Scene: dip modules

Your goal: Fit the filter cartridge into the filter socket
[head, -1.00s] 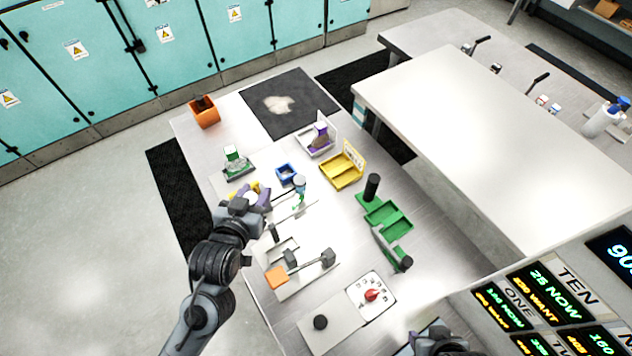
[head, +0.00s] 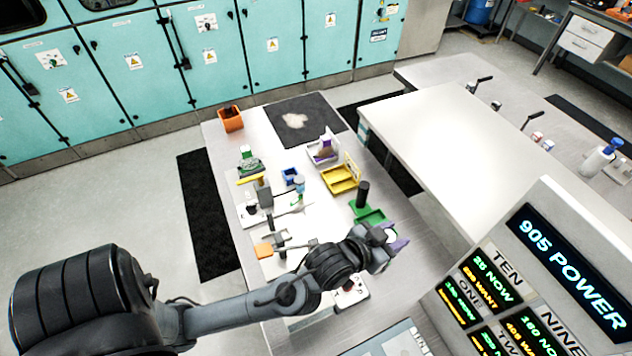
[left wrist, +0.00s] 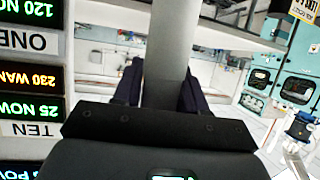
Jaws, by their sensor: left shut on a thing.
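My left gripper (head: 391,240) is over the right edge of the workbench, with its purple fingers shut on a pale cylinder (head: 389,233), which looks like the filter cartridge. In the left wrist view the cylinder (left wrist: 172,40) appears as a long grey post between the two dark fingers (left wrist: 160,88). It is held clear of the bench fixtures. I cannot tell for sure which fixture is the filter socket. My right gripper is not in view.
The bench carries an orange bin (head: 231,120), a yellow tray (head: 340,180), a small blue box (head: 289,175) and a green fixture (head: 369,214) with a black post. A display panel (head: 535,270) rises at right. A bare white table (head: 450,140) stands beyond.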

